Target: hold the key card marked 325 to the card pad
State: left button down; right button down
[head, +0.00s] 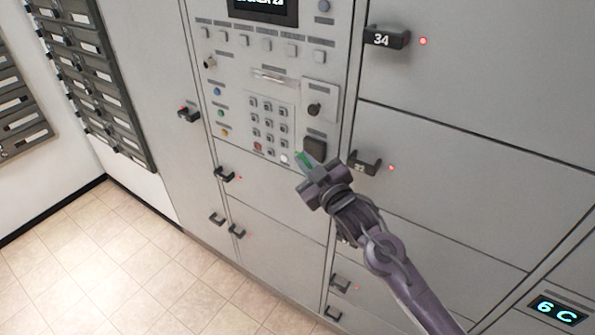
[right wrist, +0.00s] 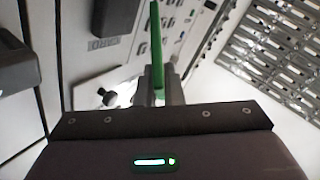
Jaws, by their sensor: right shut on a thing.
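My right gripper (head: 308,174) is shut on a green key card (head: 304,159), in front of the control panel. The card sticks out from the fingertips towards the panel. In the right wrist view the card (right wrist: 156,45) shows edge-on as a narrow green strip, and its number cannot be read. A dark square pad (head: 315,149), likely the card pad, is on the panel just above and to the right of the card in the head view. I cannot tell whether the card touches the panel. My left gripper is not in view.
A keypad (head: 270,125) is left of the dark pad, and a round knob (head: 315,109) is above it. A dark locker handle (head: 364,163) sticks out close to the right of my gripper. Another handle marked 34 (head: 387,39) is higher. The floor (head: 100,265) at left is clear.

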jog(key=shift+s, duration=0.1)
jog(key=s+a+p, duration=0.2)
jog(key=s+a, duration=0.4)
jog(key=s, duration=0.2)
dwell(0.5)
